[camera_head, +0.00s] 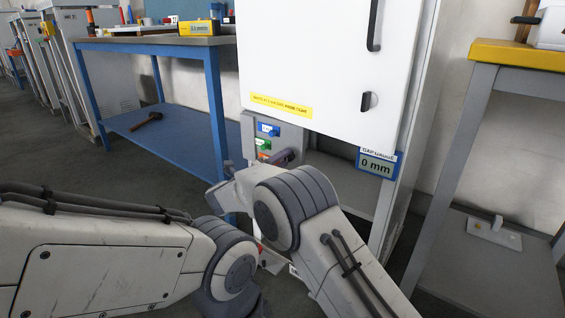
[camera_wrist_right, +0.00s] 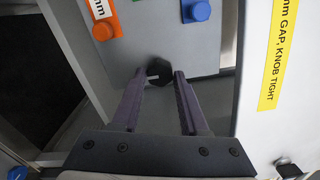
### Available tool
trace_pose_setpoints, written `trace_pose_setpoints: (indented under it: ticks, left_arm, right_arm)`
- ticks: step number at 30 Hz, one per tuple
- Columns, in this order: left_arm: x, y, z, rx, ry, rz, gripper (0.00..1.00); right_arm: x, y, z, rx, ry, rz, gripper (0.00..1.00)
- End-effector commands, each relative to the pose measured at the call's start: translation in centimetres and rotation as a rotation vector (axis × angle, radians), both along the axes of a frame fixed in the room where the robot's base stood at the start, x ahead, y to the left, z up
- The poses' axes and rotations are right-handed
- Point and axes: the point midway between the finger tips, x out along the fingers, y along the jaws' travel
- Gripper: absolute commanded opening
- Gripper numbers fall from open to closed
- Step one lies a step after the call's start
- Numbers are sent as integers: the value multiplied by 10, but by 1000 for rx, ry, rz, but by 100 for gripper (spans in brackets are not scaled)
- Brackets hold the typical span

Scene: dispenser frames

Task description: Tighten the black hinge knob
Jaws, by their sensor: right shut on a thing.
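The black hinge knob (camera_wrist_right: 159,71) sits low on the grey panel (camera_wrist_right: 140,52) in the right wrist view, with a pale mark on its face. My right gripper (camera_wrist_right: 160,76) has one finger on each side of the knob and is shut on it. In the head view the right gripper (camera_head: 288,157) reaches the grey panel's lower part, and the knob cannot be made out there. The white door (camera_head: 318,65) stands above and to the right of the panel. My left arm shows at lower left, but its gripper is out of view.
A display (camera_head: 376,164) reads 0 mm. A blue bench (camera_head: 215,90) stands left, a yellow-edged table (camera_head: 520,54) right. The door carries a yellow label (camera_head: 282,105).

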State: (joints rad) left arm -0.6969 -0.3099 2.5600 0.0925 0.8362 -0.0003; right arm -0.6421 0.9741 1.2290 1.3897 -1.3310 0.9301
Motion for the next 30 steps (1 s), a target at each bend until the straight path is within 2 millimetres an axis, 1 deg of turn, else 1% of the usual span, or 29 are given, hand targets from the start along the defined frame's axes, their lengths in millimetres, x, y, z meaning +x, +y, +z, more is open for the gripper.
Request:
trace_pose_setpoints:
  ticks: [1,9,10,12,23,30]
  left_arm:
    - [0,0,0,0,0,0,50]
    - [0,0,0,0,0,0,50]
    - [0,0,0,0,0,0,50]
    - [0,0,0,0,0,0,50]
    - [0,0,0,0,0,0,50]
    - [0,0,-1,0,0,0,50]
  right_arm:
    - [-2,3,-3,2,5,3,0]
    - [-2,3,-3,2,5,4,0]
    - [-2,3,-3,2,5,4,51]
    - [-1,2,-3,2,4,3,74]
    - [-1,1,-1,2,1,2,74]
    - [-8,4,-1,1,1,-9,74]
